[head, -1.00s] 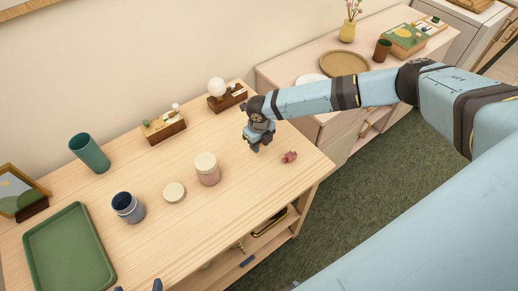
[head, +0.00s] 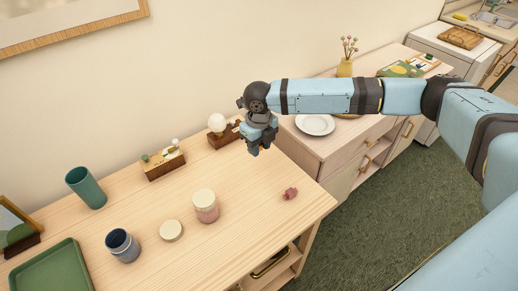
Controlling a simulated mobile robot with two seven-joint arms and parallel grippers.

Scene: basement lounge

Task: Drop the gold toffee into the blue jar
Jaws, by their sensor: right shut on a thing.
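The blue jar (head: 124,248) stands upright and open on the wooden table, at the lower left. A round cream lid (head: 171,230) lies flat to its right. My right gripper (head: 254,152) is above the table's far right part, well away from the jar. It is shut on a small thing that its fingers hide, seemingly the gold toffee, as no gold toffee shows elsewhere. A pink wrapped sweet (head: 290,194) lies on the table to the lower right of the gripper. My left gripper is out of view.
A pink jar with a cream lid (head: 205,206) stands between my right gripper and the blue jar. A green cup (head: 87,188), a green tray (head: 50,270), a picture frame and two wooden ornaments stand around. A sideboard with a white plate (head: 315,125) is behind right.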

